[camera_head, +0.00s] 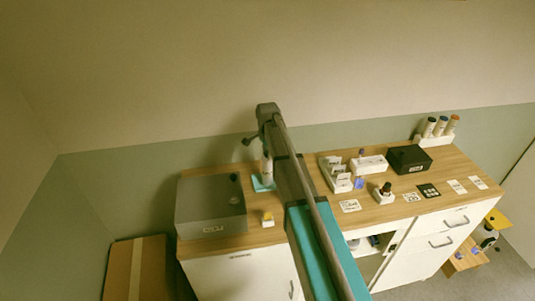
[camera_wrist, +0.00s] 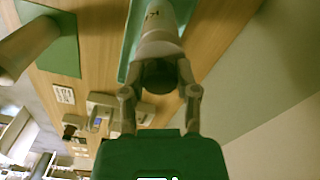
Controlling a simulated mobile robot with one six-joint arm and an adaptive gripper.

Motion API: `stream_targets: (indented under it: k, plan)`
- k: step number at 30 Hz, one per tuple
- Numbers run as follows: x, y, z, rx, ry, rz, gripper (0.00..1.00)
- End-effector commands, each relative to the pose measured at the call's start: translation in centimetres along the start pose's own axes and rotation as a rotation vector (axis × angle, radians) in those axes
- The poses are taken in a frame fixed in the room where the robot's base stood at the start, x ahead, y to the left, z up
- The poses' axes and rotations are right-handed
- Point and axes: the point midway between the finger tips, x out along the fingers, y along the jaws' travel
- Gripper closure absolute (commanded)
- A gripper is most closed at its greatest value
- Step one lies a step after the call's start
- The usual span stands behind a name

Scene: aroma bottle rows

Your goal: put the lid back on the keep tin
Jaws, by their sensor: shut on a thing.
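My gripper (camera_wrist: 160,88) is shut on a dark round piece (camera_wrist: 158,76) in the wrist view. Beyond it, in line with the fingers, is a pale grey cylinder (camera_wrist: 162,42) with small dark marks on it, in front of a teal strip (camera_wrist: 137,38). In the head view my gripper (camera_head: 257,143) is above the left part of the counter. A pale upright cylinder (camera_head: 267,170) stands close below it on a teal mat (camera_head: 262,184). I cannot tell whether the dark piece is the lid or whether it touches the cylinder. No keep tin label is legible.
A large grey box (camera_head: 210,210) stands left of the mat, and a small yellow-topped item (camera_head: 267,217) sits in front. To the right are a white stepped rack (camera_head: 336,175), a black box (camera_head: 408,160), several cards and capped bottles (camera_head: 442,126). My arm hides part of the counter.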

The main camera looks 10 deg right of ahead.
Motion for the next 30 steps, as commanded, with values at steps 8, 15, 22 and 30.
stream_targets:
  k: [8,15,22,30]
  plan:
    - [0.00,0.00,0.01,0.000,0.000,0.000,0.82]
    - [0.00,-0.01,0.01,0.000,0.000,0.000,0.25]
    - [0.00,-0.01,0.01,0.000,0.000,0.000,0.20]
    - [0.00,0.00,0.01,0.000,0.000,0.000,0.00]
